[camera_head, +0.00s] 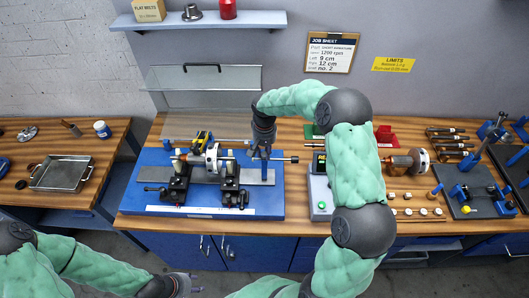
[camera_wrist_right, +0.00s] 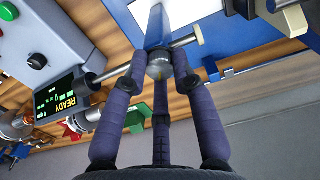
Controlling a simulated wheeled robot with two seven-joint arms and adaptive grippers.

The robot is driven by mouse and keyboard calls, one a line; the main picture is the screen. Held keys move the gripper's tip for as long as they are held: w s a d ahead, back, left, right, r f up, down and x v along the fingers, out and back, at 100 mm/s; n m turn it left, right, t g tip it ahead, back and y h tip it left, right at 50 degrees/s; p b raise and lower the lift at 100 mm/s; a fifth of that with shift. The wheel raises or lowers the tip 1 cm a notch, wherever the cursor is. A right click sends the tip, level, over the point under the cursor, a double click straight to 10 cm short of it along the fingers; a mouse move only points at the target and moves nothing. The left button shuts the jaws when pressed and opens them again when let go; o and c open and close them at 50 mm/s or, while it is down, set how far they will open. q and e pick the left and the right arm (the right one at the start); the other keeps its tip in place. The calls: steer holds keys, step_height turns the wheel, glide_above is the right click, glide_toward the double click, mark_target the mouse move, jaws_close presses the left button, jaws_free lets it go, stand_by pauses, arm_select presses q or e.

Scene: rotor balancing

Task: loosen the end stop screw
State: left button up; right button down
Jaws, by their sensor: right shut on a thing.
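The end stop (camera_head: 264,172) is a blue upright at the right end of the blue balancing base (camera_head: 150,203). In the right wrist view its blue face (camera_wrist_right: 155,22) rises above a silver knurled screw head (camera_wrist_right: 160,66). My right gripper (camera_head: 262,152) reaches down over the end stop. Its three dark fingers (camera_wrist_right: 160,78) close around the screw head, touching it. The fingers partly hide the end stop in the head view. My left gripper (camera_head: 190,284) is low at the bottom edge, away from the bench, with its fingers apart and empty.
The rotor (camera_head: 212,158) sits on its shaft across black supports, left of the end stop. A clear guard (camera_head: 205,78) stands behind. A grey control box (camera_head: 320,197) with a green button is close on the right; its display (camera_wrist_right: 66,104) reads READY.

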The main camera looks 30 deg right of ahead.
mark_target(264, 153)
steer(key=n, duration=0.3)
steer(key=shift+n, duration=0.4)
steer(key=n, duration=0.3)
steer(key=shift+n, duration=0.3)
steer(key=n, duration=0.4)
steer(key=shift+n+p, duration=0.4)
steer(key=shift+n, duration=1.6)
steer(key=c, duration=1)
jaws_free()
step_height(264, 153, up, 12)
